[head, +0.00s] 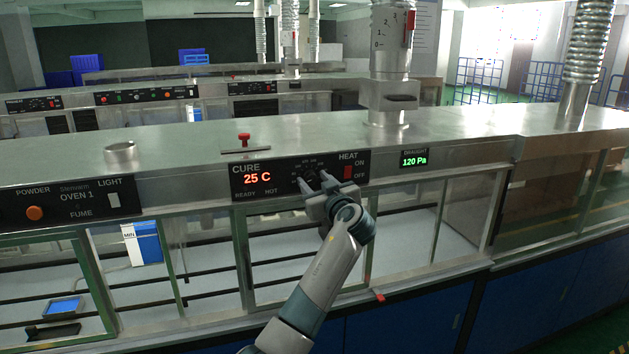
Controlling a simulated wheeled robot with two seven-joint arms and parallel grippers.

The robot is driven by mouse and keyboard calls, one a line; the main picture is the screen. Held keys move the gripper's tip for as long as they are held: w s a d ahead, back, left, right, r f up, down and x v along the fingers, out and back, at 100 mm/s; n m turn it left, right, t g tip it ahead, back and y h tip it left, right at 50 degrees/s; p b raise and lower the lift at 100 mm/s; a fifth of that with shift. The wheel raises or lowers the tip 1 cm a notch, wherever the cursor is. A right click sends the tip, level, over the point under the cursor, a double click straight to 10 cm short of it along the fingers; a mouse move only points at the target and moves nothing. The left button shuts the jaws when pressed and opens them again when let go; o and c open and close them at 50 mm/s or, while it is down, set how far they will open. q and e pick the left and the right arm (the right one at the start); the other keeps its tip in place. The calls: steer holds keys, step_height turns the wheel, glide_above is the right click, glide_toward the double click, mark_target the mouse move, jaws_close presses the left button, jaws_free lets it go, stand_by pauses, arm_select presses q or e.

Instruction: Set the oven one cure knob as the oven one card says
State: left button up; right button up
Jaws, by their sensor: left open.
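The oven one cure panel (268,187) is a black strip on the front of the steel bench top, with a red display reading 25 C. The cure knob (311,176) is a small dark dial with scale marks on that panel, right of the display. My left gripper (314,182) is open in front of the knob, with a fingertip to each side of it in the picture. I cannot tell whether the fingers touch it. The fingers partly cover the dial, and its setting is too small to read. I cannot make out an oven one card. My right gripper is out of view.
A red heat switch (348,172) sits just right of the knob. A draught display (414,159) reads 120 Pa. The Oven 1 panel (75,201) with an orange button is at left. A red-handled item (244,141) and a metal ring (121,151) stand on the bench top.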

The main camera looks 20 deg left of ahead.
arm_select(q)
steer(key=c, duration=1)
steer(key=shift+c, duration=0.2)
